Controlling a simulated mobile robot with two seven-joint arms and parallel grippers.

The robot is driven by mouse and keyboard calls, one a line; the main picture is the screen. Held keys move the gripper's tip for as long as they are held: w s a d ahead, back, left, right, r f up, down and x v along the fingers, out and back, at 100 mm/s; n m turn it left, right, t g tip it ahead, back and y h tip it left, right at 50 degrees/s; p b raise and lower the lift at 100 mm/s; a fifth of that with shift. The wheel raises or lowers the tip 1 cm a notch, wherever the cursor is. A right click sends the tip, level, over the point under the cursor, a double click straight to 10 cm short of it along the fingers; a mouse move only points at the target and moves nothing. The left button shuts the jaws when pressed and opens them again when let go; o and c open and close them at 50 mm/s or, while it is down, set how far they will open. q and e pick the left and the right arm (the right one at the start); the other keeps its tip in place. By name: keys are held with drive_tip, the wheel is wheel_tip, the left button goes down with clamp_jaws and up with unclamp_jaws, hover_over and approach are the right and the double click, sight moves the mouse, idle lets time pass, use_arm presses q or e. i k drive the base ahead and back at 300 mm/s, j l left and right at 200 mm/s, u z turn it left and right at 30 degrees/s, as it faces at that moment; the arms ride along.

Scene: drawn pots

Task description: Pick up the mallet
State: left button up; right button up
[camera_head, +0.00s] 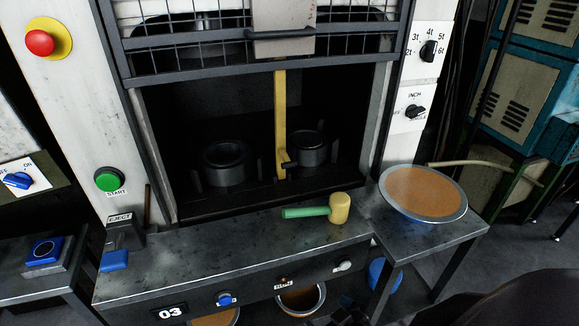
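The mallet (339,208) lies on the grey metal ledge in front of the press opening. It has a yellow head at the right and a green handle (303,212) pointing left. Nothing touches or covers it. Neither of my grippers shows in the head view. A dark, rounded shape fills the bottom right corner; I cannot tell what it is.
A wide pan with a brown inside (425,193) stands right of the mallet on a side table. Behind the ledge, the press opening holds a yellow vertical bar (280,120) and dark cylinders. An eject lever (122,232) stands left.

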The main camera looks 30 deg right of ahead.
sight(338, 211)
drive_tip(key=z, duration=1.25)
